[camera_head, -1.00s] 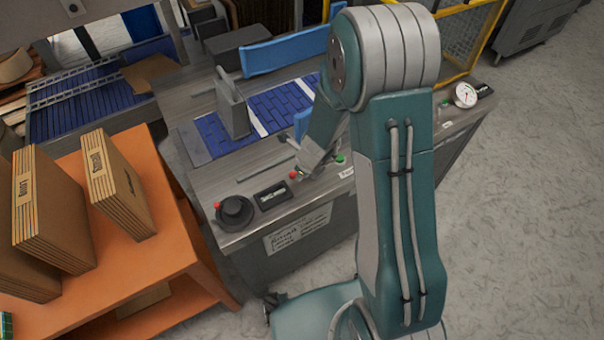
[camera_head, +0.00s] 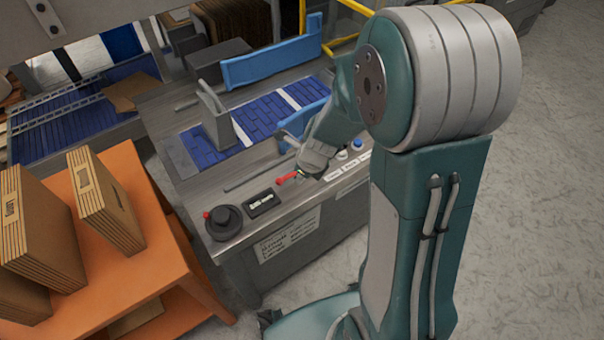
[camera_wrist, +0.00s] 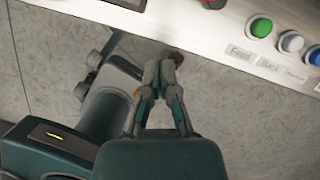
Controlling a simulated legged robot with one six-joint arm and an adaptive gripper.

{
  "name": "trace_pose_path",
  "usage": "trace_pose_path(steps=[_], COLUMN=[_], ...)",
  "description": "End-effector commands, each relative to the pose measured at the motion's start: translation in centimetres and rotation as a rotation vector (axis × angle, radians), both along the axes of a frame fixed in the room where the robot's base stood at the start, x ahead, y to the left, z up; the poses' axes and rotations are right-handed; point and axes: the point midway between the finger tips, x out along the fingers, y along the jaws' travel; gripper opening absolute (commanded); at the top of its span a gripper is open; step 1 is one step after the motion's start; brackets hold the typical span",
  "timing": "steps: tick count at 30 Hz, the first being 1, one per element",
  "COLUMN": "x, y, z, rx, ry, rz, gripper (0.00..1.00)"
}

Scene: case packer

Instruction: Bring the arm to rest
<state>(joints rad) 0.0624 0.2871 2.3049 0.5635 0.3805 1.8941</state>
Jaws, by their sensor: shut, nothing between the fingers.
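My arm (camera_head: 420,230), teal and grey, rises on the right of the head view and bends down toward the machine's control panel. My gripper shows in the wrist view (camera_wrist: 170,58) with its grey fingertips together and nothing between them. There the tips appear against the grey floor, just off the panel's pale edge and apart from the buttons. In the head view my wrist hangs close to the panel front, by a red lever-like part (camera_head: 288,179); the fingertips are hard to make out there.
The panel carries a green button (camera_wrist: 260,27), a white button (camera_wrist: 291,42), a blue button (camera_wrist: 315,56) and a black knob (camera_head: 222,220). An orange table (camera_head: 150,262) with cardboard stacks (camera_head: 105,205) stands left. Open floor (camera_head: 545,200) lies right.

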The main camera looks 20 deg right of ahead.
Motion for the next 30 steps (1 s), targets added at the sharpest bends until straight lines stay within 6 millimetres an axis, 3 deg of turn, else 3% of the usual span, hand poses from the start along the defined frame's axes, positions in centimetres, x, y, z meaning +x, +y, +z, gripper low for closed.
trace_pose_path(steps=[6, 23, 26, 30], x=[-0.5, -0.5, -0.7, -1.9], y=[-0.1, -0.1, 0.0, 0.4], z=[1.4, 1.6, 2.8, 6.8], rx=[0.0, -0.002, -0.022, -0.104], ry=[0.001, -0.001, -0.031, -0.124], rz=[0.0, 0.008, 0.092, 0.39], gripper=[0.0, 0.0, 0.0, 0.0])
